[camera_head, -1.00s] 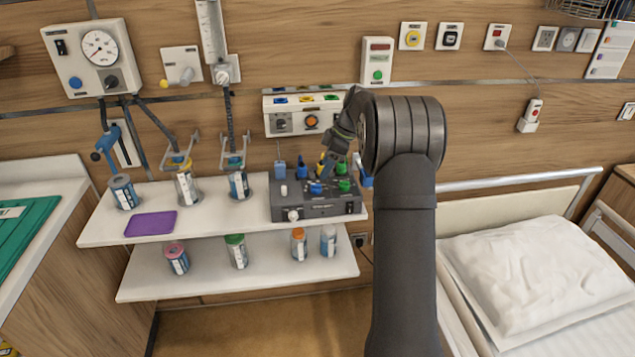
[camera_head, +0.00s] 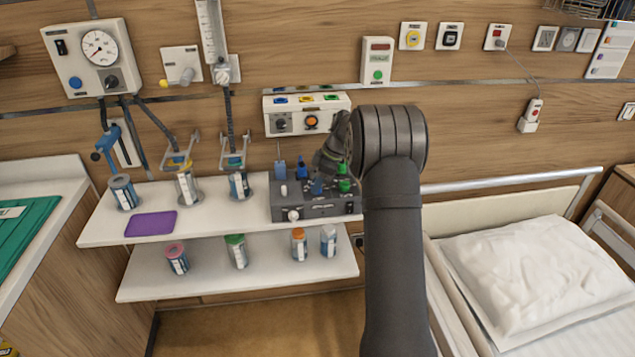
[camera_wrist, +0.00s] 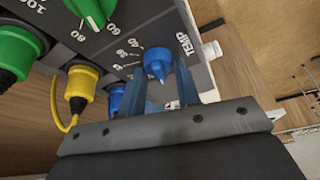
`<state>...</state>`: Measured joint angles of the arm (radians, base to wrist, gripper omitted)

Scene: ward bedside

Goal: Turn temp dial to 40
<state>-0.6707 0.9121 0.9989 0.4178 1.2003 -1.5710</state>
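The temp dial (camera_wrist: 157,62) is a blue knob beside the printed word TEMP on the dark control box (camera_head: 290,211). In the wrist view, scale marks including 38 and 40 show to its left. I cannot tell exactly which mark it points to. My gripper (camera_wrist: 160,78) has its two blue fingers on either side of the dial, with gaps showing between them and the knob. It is open. In the head view my gripper (camera_head: 318,182) is above the box and largely hides the dial.
The box stands on a white shelf (camera_head: 98,228) with bottles and a purple pad (camera_head: 150,223). A wall panel (camera_head: 340,101) is behind.

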